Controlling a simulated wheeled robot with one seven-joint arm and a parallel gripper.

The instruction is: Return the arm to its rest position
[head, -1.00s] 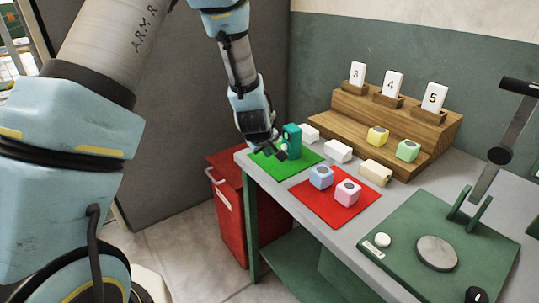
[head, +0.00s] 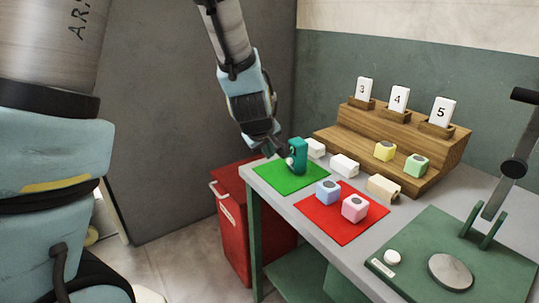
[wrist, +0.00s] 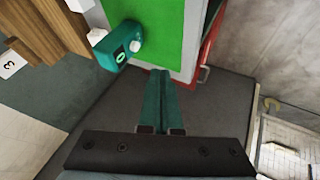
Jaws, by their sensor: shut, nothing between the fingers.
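My gripper (head: 279,154) is at the left end of the table in the head view, beside a teal device (head: 298,156) on the green mat (head: 289,180). In the wrist view its two fingers (wrist: 158,75) are together with nothing between them. There the teal device (wrist: 120,44) lies left of the fingertips, apart from them, and shows a round light-green mark and a white knob. The green mat (wrist: 169,30) is beyond the fingertips. My arm comes down to the gripper from the top of the head view.
A red mat (head: 337,230) holds a blue block (head: 327,191) and a pink block (head: 354,208). White and cream blocks lie before a wooden stepped stand (head: 350,128) with numbered cards. A green press (head: 440,251) stands right. A red bin (head: 237,240) is left of the table.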

